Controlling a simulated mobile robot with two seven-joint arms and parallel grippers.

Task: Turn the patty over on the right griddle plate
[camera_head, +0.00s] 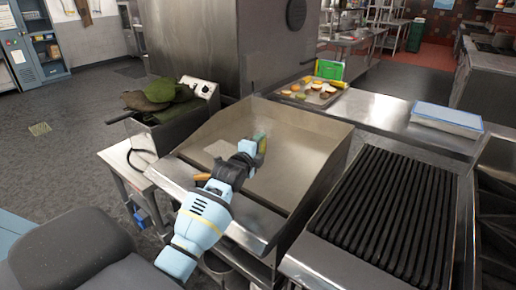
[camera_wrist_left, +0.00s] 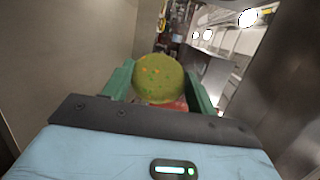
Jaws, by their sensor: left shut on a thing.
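The flat steel griddle plate (camera_head: 290,165) fills the middle of the head view. My left gripper (camera_head: 260,143) reaches over it from the lower left. It is shut on a round, green-speckled patty (camera_wrist_left: 158,78), which stands on edge between the green fingers in the left wrist view. In the head view the patty is only a small greenish patch (camera_head: 262,138) at the fingertips. I cannot tell whether it touches the plate. Something red shows below it in the wrist view. My right gripper is out of view.
A ribbed black grill (camera_head: 385,215) stands right of the griddle. Behind are a food tray (camera_head: 312,92), a green board (camera_head: 329,70) and a blue-edged tray (camera_head: 447,119). A fryer with dark green cloth-like items (camera_head: 160,93) is at left. A brown handle (camera_head: 202,176) lies near the griddle's front left.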

